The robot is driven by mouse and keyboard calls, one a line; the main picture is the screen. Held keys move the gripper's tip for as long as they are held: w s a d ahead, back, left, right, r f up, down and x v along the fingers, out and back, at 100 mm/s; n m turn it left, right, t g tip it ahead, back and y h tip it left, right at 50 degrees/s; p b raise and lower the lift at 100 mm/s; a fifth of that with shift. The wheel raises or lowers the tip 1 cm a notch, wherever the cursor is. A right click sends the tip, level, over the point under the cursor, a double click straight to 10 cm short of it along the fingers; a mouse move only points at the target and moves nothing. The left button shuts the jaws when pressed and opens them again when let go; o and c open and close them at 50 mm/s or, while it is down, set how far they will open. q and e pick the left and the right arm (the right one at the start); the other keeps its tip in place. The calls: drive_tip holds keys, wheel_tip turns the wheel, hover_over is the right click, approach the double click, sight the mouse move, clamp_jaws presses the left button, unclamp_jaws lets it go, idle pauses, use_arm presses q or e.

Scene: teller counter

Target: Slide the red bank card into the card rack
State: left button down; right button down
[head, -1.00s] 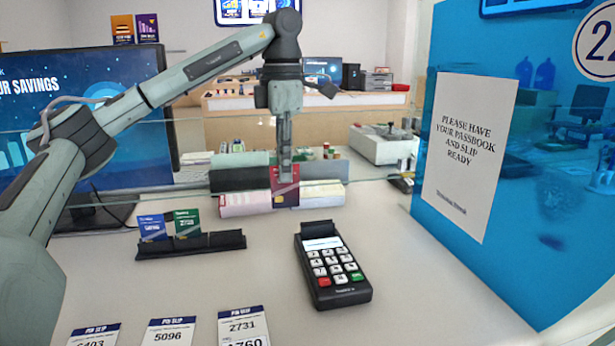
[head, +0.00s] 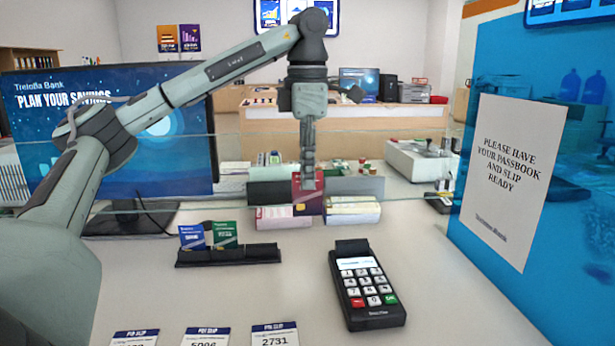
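In the head view my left gripper (head: 308,178) points down and is shut on the red bank card (head: 308,200). The card hangs upright, its lower part below the fingertips. The black card rack (head: 228,257) lies on the counter to the left of the card and lower in the picture. A blue card (head: 192,237) and a green card (head: 225,234) stand in its left and middle parts. The right part of the rack shows no card. The red card appears apart from the rack. My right gripper is not in view.
A black PIN pad (head: 367,290) lies right of the rack. White PIN slips (head: 275,338) lie at the front edge of the picture. Behind the card are banknote-like stacks (head: 352,210) and a glass screen. A monitor (head: 110,130) stands at left, a blue panel (head: 520,190) at right.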

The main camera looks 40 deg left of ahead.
use_arm(q)
drive_tip(key=shift+r, duration=1.75)
